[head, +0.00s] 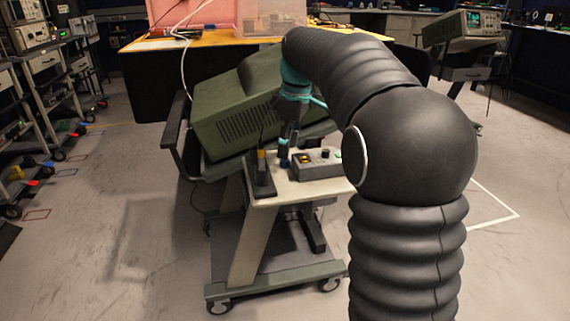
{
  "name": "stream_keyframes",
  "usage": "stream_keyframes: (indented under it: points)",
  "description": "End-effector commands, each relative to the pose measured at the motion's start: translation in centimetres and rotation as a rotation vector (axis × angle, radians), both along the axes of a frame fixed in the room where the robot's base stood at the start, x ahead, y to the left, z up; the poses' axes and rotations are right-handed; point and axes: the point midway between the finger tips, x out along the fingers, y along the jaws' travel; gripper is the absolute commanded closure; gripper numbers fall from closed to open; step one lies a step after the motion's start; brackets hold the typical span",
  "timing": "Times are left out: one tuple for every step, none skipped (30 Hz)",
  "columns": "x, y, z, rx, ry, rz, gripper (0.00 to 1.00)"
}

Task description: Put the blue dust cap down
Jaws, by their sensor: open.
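My gripper (287,143) hangs from my black arm, below a teal wrist section, and points down over the front shelf of a wheeled cart. It is open, though its fingers look small and dark here. A small dark blue piece (284,153), which looks like the blue dust cap, is right at the fingertips, just above or on the shelf (290,190). I cannot tell whether it touches the fingers or the shelf.
A black holder (264,182) with a yellow-topped piece (261,158) stands left of the gripper. A grey control box (317,164) with knobs sits close on the right. A large green instrument (235,115) is tilted behind. The floor on the left is clear.

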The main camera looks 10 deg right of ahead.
Motion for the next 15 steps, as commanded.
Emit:
stream_keyframes:
  points:
    - [-0.1, 0.4, -0.9, 0.0, 0.002, 0.002, 0.43]
    - [-0.1, 0.5, -1.3, 0.0, 0.002, 0.001, 0.43]
    - [-0.1, 0.6, -1.8, 0.0, 0.002, 0.0, 0.43]
    - [0.0, 0.6, -2.2, 0.0, 0.001, 0.0, 0.43]
    - [0.0, 0.6, -2.5, 0.0, 0.001, 0.0, 0.43]
    - [0.0, 0.7, -2.8, 0.0, 0.001, 0.0, 0.43]
    - [0.0, 0.7, -3.0, 0.0, 0.001, -0.001, 0.43]
    - [0.1, 0.7, -3.2, 0.0, 0.0, -0.001, 0.43]
    - [0.1, 0.7, -3.3, 0.0, 0.0, -0.001, 0.43]
    - [0.1, 0.7, -3.4, 0.0, 0.0, -0.001, 0.43]
    - [0.1, 0.7, -3.4, 0.0, 0.0, -0.001, 0.43]
    - [0.1, 0.7, -3.4, 0.0, 0.0, -0.001, 0.43]
    - [0.1, 0.7, -3.4, 0.0, 0.0, -0.001, 0.43]
    - [0.1, 0.7, -3.4, 0.0, 0.0, -0.001, 0.43]
    - [0.1, 0.7, -3.4, 0.0, 0.0, -0.001, 0.43]
